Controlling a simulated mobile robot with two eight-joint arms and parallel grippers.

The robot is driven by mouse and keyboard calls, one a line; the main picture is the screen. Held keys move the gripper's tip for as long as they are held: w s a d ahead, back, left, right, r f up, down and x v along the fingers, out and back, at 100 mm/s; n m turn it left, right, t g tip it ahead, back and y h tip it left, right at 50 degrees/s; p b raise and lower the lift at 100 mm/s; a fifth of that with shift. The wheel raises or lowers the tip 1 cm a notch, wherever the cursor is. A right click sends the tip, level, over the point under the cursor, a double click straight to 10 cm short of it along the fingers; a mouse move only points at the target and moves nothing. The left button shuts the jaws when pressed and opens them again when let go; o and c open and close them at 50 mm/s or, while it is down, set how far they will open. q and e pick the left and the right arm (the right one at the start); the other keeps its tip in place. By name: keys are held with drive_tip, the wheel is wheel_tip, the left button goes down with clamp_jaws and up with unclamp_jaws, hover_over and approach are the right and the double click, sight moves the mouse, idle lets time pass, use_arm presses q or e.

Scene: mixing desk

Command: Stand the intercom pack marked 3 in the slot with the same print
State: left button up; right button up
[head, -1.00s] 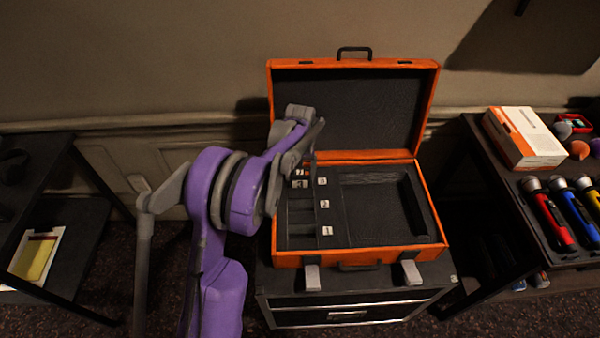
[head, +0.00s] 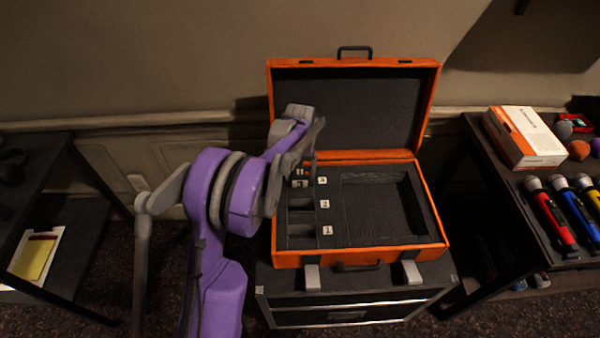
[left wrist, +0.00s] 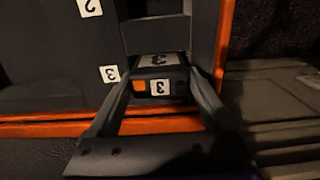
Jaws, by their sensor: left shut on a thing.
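The intercom pack marked 3 (left wrist: 173,85) is a small dark block with white labels printed 3 and an orange patch. My left gripper (left wrist: 162,75) is shut on it, one finger on each side. In the head view the pack (head: 299,183) is at the far end of the row of slots on the left of the orange case, mostly behind my gripper (head: 305,160). The slot label 3 (left wrist: 109,74) is just beside the pack in the left wrist view. How deep the pack sits, and whether it touches the slot floor, I cannot tell. My right gripper is out of view.
The open orange case (head: 436,215) stands on a dark drawer cabinet (head: 290,300), its lid up at the back. Nearer slots (head: 300,229) look empty. A side table on the right holds a white and orange box (head: 525,137) and several microphones (head: 549,215).

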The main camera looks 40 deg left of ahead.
use_arm(q)
drive_tip(key=shift+f, duration=0.25)
idle(0.3)
drive_tip(key=o, duration=1.5)
wheel_tip(320, 180, up, 11)
drive_tip(key=shift+f, duration=0.1)
drive_tip(key=shift+p, duration=0.3)
drive_tip(key=s+d+r+m+t+p, duration=0.1)
drive_tip(key=s+d+r, duration=0.2)
drive_tip(key=d, duration=0.1)
drive_tip(key=s+d+r+m+p, duration=0.1)
drive_tip(key=s+d+r, duration=0.1)
drive_tip(key=d, duration=0.3)
drive_tip(key=s+d+m+t+p, duration=0.1)
drive_tip(key=s+d+m, duration=0.1)
drive_tip(key=s+d, duration=0.2)
drive_tip(key=s+d+m+t+p, duration=0.1)
drive_tip(key=s+d+m+t, duration=0.1)
drive_tip(key=s+d, duration=0.2)
drive_tip(key=s+d+m+t+p, duration=0.1)
drive_tip(key=s+d, duration=0.3)
drive_tip(key=s, duration=0.5)
drive_tip(key=shift+s+d+f+m+p, duration=0.15)
drive_tip(key=shift+d+m+p, duration=0.15)
drive_tip(key=shift+m+p, duration=0.25)
